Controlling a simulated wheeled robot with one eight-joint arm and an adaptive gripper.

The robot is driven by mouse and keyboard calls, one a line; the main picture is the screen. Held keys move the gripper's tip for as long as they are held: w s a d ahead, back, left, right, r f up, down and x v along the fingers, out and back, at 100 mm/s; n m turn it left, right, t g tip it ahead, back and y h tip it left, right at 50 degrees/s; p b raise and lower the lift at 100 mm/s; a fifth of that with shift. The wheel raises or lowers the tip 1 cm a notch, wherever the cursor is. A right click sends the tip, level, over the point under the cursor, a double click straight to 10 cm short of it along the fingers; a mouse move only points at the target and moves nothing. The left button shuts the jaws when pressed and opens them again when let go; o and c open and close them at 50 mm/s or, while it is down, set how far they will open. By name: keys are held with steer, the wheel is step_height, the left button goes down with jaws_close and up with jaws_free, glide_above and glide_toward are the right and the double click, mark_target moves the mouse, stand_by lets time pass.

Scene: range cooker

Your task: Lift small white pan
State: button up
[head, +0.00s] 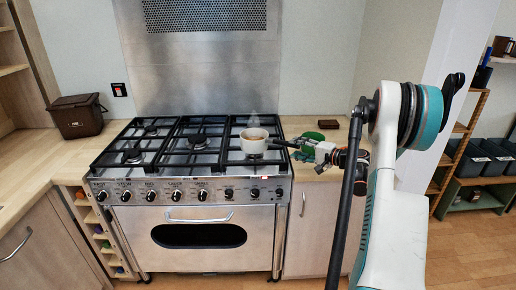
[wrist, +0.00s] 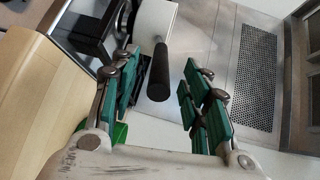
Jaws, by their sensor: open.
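The small white pan (head: 254,141) stands upright on the right rear part of the hob in the head view, with faint steam above it. Its black handle (head: 284,144) points right, towards my gripper (head: 306,149). In the wrist view the white pan (wrist: 155,18) is at the top, partly cut off by the frame. Its black handle (wrist: 159,76) reaches down between the two green-padded fingers of my gripper (wrist: 160,95). The fingers are open, with a visible gap on both sides of the handle. What is in the pan is hard to make out.
The range cooker (head: 196,150) has black grates, and its other burners are empty. A green object (head: 313,136) and a dark brown block (head: 328,124) lie on the right worktop. A brown bin (head: 77,116) stands on the left worktop. A steel splashback (head: 205,75) rises behind the hob.

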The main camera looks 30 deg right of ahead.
mark_target(286, 144)
steer(key=shift+d+b+x, duration=0.2)
steer(key=shift+b+x, duration=0.3)
steer(key=shift+x, duration=1.2)
steer(key=shift+d+b+x, duration=0.2)
steer(key=shift+b+x, duration=0.3)
steer(key=shift+x, duration=1.2)
steer(key=shift+r, duration=0.1)
steer(key=shift+c, duration=0.6)
jaws_close()
